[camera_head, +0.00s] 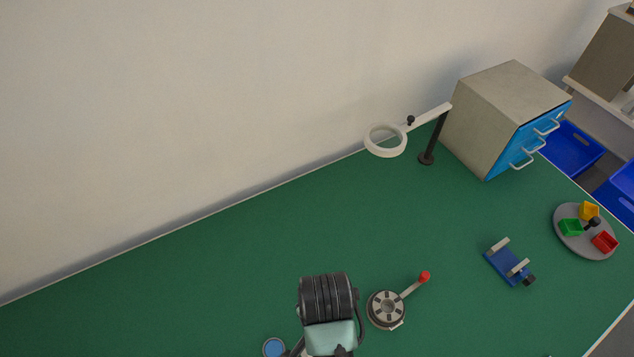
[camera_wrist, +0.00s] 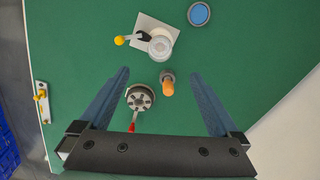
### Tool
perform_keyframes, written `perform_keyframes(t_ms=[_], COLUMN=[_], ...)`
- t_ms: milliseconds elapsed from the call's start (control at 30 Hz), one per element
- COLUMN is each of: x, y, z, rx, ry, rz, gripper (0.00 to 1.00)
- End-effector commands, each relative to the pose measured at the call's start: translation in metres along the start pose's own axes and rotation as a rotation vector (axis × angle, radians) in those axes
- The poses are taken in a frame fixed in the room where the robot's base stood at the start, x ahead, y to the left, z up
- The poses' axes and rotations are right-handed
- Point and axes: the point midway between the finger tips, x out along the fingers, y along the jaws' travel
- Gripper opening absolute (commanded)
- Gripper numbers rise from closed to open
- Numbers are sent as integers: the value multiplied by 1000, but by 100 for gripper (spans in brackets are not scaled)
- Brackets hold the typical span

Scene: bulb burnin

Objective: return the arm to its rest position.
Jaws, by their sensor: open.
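My arm (camera_head: 328,310) rises at the bottom centre of the head view, over the green bench; its fingers are hidden there. In the wrist view my gripper (camera_wrist: 160,73) is open, with its two blue fingers wide apart and nothing held between them. Below it in that view are a grey round fixture with a red-tipped lever (camera_wrist: 140,97) and a small orange-topped piece (camera_wrist: 167,87). I cannot tell the height of the fingers above them. The same round fixture (camera_head: 387,309) shows just right of my arm in the head view.
A pale plate (camera_wrist: 150,27) bears a clear round object (camera_wrist: 159,46) and a yellow-knobbed lever (camera_wrist: 128,39). A blue disc (camera_head: 273,347) lies left of my arm. A ring lamp (camera_head: 385,140), drawer cabinet (camera_head: 490,120), blue vise (camera_head: 508,265) and turntable (camera_head: 577,246) stand farther right. The bench's left is clear.

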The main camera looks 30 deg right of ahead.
Motion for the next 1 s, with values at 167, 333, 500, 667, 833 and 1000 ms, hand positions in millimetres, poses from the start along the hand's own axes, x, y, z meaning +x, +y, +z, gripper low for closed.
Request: perform_keyframes(t_ms=[167,333,500,667,833,1000], x=[0,-8,-65,-160,-282,-409], y=[0,-18,-96,-172,-220,-228], z=[0,-10,-48,-69,-64,-36], rx=[0,-37,-207,-394,-550,-644], ry=[0,48,275,569,909,1277], rz=[0,-59,-311,-586,-849,-1084], gripper=[98,98,98,98,98,98])
